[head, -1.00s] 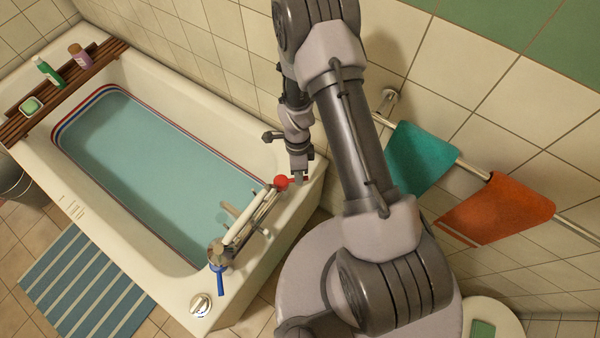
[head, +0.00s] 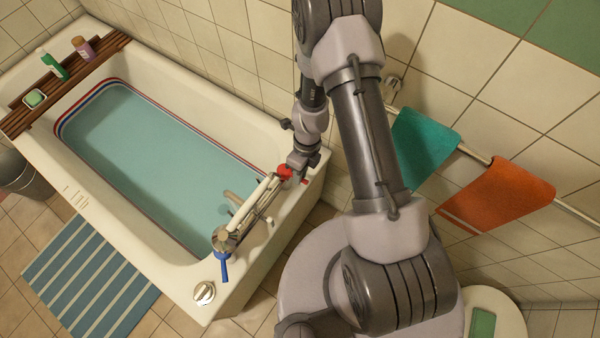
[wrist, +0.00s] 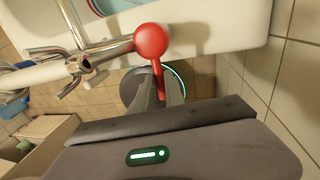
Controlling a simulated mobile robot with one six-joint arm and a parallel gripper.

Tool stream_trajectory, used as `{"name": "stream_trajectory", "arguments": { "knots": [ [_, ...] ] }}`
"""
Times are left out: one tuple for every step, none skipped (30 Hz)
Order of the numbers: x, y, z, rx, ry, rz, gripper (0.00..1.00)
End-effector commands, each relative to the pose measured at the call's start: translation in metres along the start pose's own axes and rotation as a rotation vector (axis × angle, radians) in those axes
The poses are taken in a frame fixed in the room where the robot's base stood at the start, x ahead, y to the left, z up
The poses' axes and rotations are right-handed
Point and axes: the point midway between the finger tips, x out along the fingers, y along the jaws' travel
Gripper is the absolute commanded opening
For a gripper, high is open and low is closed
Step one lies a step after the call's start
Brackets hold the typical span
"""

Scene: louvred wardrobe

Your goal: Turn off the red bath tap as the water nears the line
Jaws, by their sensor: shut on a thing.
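The blue tap (head: 224,268) is at the other end of the bar. Water (head: 150,155) fills much of the bath, its edge close to the red and blue lines (head: 75,112) on the inner wall.
A wooden rack (head: 60,85) with bottles and green soap crosses the bath's far end. A striped mat (head: 95,275) and a grey bucket (head: 18,172) are on the floor at left. A towel rail with teal (head: 422,148) and orange (head: 500,198) towels is at right.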

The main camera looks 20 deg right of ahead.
Motion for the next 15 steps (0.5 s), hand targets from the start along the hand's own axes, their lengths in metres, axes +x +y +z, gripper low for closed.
{"name": "stream_trajectory", "arguments": {
  "knots": [
    [-0.0006, 0.0, 0.0002, 0.013, -0.003, 0.0, 0.0],
    [-0.0006, 0.0, 0.0002, 0.021, -0.004, 0.0, 0.0],
    [-0.0005, 0.0, 0.0003, 0.029, -0.006, 0.0, 0.0],
    [-0.0005, 0.0, 0.0003, 0.034, -0.007, 0.0, 0.0],
    [-0.0005, 0.0, 0.0003, 0.039, -0.008, 0.0, 0.0],
    [-0.0005, 0.0, 0.0003, 0.043, -0.009, 0.0, 0.0],
    [-0.0005, 0.0, 0.0003, 0.046, -0.01, 0.0, 0.0],
    [-0.0005, 0.0, 0.0004, 0.049, -0.01, 0.0, 0.0],
    [-0.0005, 0.0, 0.0004, 0.052, -0.011, 0.0, 0.0],
    [-0.0005, 0.0001, 0.0005, 0.053, -0.011, 0.0, 0.0],
    [-0.0005, 0.0001, 0.0005, 0.054, -0.011, 0.0, 0.0],
    [-0.0005, 0.0001, 0.0005, 0.054, -0.011, 0.0, 0.0],
    [-0.0005, 0.0001, 0.0005, 0.054, -0.011, 0.0, 0.0],
    [-0.0005, 0.0002, 0.0005, 0.054, -0.011, 0.0, 0.0],
    [-0.0004, 0.0002, 0.0005, 0.054, -0.011, 0.0, 0.0]
  ]
}}
